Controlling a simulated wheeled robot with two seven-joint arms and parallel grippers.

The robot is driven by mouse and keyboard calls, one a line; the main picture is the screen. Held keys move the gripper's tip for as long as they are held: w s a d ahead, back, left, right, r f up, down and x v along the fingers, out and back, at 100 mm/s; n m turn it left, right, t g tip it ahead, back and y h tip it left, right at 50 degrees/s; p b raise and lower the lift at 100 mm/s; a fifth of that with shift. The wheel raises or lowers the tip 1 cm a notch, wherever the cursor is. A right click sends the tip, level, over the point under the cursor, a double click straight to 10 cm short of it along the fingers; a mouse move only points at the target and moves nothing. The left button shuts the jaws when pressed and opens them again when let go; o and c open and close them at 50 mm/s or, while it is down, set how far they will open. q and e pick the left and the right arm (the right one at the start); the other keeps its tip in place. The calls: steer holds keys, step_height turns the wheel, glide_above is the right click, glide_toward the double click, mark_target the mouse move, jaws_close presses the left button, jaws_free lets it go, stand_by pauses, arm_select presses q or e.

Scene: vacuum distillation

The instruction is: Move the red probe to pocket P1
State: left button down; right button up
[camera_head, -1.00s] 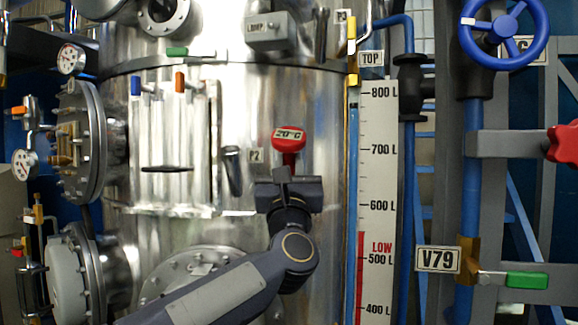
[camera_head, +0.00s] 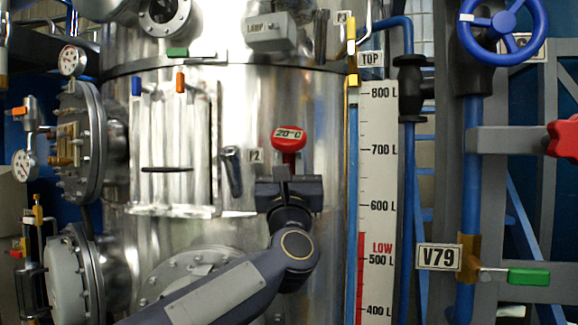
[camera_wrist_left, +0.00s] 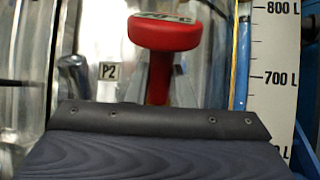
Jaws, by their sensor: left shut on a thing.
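The red probe (camera_head: 288,138) has a round head with a "20°C" display and stands upright against the steel vessel. My left gripper (camera_head: 288,178) is shut on its lower part, just below the head. The probe (camera_wrist_left: 165,40) also shows in the left wrist view, above the dark gripper body, which hides its lower end. The P2 label (camera_head: 256,156) is just left of the probe, beside a dark angled pocket tube (camera_head: 232,172). A P3 label (camera_head: 342,17) is at the top. I cannot make out a P1 label. My right gripper is not in view.
The level scale (camera_head: 378,200) and its blue pipe stand close right of the gripper. A flanged port (camera_head: 190,270) lies below. The sight window (camera_head: 175,150) and the LAMP box (camera_head: 268,30) are on the vessel. The V79 valve (camera_head: 468,258) is at right.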

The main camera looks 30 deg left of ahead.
arm_select(q)
steer(key=shift+b, duration=0.6)
stand_by(0.6)
steer(key=shift+w+a+f+b, duration=0.2)
steer(key=shift+w+f+b, duration=0.2)
steer(key=shift+f+b, duration=0.3)
steer(key=shift+w+a+f+b, duration=0.25)
steer(key=shift+w+f+b, duration=0.1)
steer(key=shift+f+b, duration=0.3)
steer(key=shift+w+a+f+b, duration=0.2)
steer(key=shift+w+f+b, duration=0.25)
steer(key=shift+b, duration=0.4)
steer(key=shift+w+f+b, duration=0.1)
steer(key=shift+f+b, duration=0.2)
steer(key=shift+w+a+f+b, duration=0.25)
steer(key=shift+w+f+b, duration=0.15)
steer(key=shift+f+b, duration=0.25)
steer(key=shift+w+a+f+b, duration=0.2)
steer(key=shift+w+f+b, duration=0.15)
steer(key=shift+f+b, duration=0.25)
steer(key=shift+w+a+f+b, duration=0.25)
steer(key=shift+w+f+b, duration=0.15)
steer(key=shift+f+b, duration=0.25)
steer(key=c, duration=1.2)
jaws_free()
steer(key=shift+r, duration=0.1)
steer(key=shift+o, duration=0.2)
